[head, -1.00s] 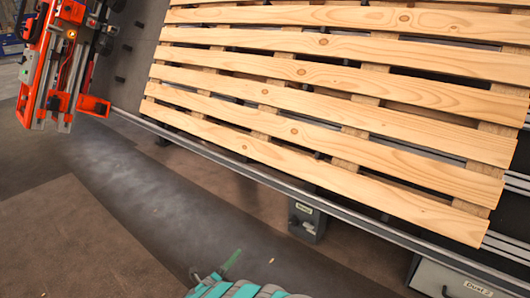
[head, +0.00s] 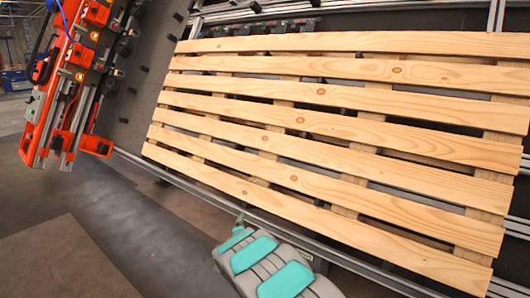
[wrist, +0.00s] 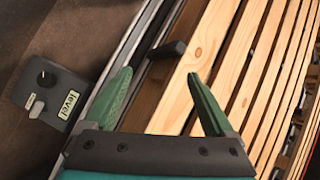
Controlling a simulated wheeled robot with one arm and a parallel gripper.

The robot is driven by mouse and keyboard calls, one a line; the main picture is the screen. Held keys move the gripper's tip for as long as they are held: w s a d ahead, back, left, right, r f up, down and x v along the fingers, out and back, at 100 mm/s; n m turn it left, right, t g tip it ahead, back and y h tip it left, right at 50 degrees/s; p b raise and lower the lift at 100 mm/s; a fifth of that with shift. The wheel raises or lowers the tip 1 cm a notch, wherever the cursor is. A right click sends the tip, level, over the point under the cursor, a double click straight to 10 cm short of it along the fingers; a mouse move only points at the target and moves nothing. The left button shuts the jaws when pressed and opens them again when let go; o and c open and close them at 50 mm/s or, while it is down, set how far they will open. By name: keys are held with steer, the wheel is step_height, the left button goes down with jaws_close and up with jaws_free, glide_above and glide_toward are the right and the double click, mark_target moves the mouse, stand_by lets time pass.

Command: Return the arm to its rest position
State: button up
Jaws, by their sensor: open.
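My arm, grey with teal panels, rises from the bottom of the head view, near the front rail. In the wrist view my gripper (wrist: 160,95) is open, its two green fingers spread wide with nothing between them. It is over the near edge of the line, by the wooden pallet (wrist: 262,60). I cannot tell whether a finger touches the pallet. In the head view the fingertips are mostly hidden by the arm.
The slatted pallet (head: 330,120) lies on the line. An orange machine unit (head: 75,85) stands at the left. A control box labelled "level" (wrist: 48,88), with a knob, is left of my gripper. A dark stop block (wrist: 167,49) lies ahead. Floor at lower left is clear.

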steer(key=s+d+r+n+g+y+p, duration=0.1)
steer(key=s+d+r+n+g, duration=0.25)
steer(key=s+d+r, duration=0.45)
steer(key=s+d+r+n+g+p, duration=0.1)
steer(key=s+d+r+n+g, duration=0.35)
steer(key=s, duration=0.65)
steer(key=s+d+r+n+g+p, duration=0.1)
steer(key=s+d+n+g, duration=0.1)
steer(key=s, duration=1.4)
steer(key=s+d+r+n+g+p, duration=0.1)
steer(key=s+d+g, duration=0.3)
steer(key=s, duration=1.2)
steer(key=s+d+r+n+g+p, duration=0.1)
steer(key=s+d+r+n+g, duration=0.1)
steer(key=s, duration=1.4)
steer(key=shift+d+r+n+g, duration=0.4)
steer(key=shift+d+r+n, duration=0.1)
steer(key=shift+d+n, duration=0.6)
